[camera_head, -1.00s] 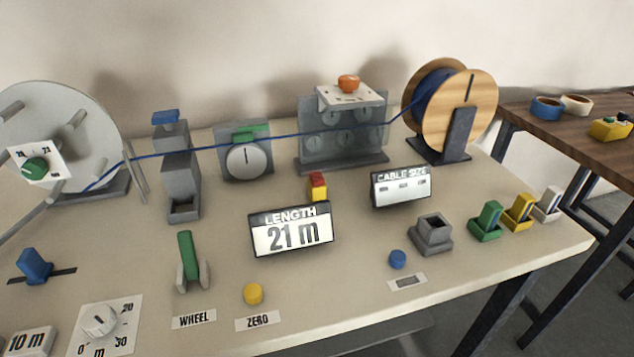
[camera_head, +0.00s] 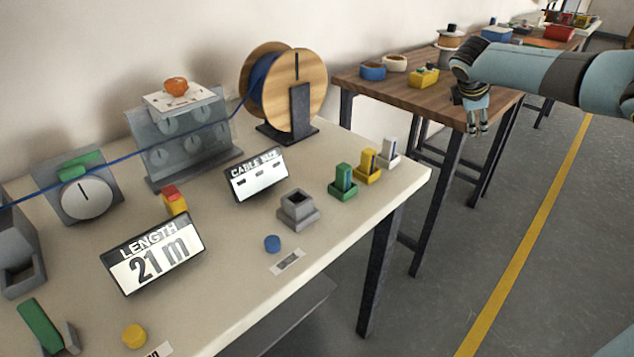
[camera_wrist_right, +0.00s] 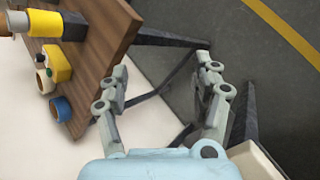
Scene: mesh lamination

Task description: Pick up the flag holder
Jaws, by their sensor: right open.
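The likely flag holder is a small yellow block (camera_head: 424,78) with a dark and greenish top, near the left end of the wooden table; no label on it can be read. In the right wrist view a yellow block (camera_wrist_right: 58,62) lies at the left on the wood. My right gripper (camera_head: 474,129) hangs by the front edge of the wooden table, to the right of the yellow block and apart from it. In the right wrist view its fingers (camera_wrist_right: 163,82) are spread, with nothing between them. My left gripper is out of view.
The wooden table (camera_head: 385,88) also holds a blue roll (camera_head: 373,71) and a pale roll (camera_head: 396,63) beside the yellow block. The bench (camera_head: 235,310) at left carries a cable reel (camera_head: 308,85) and green, yellow and white holders. Open floor lies right of both tables.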

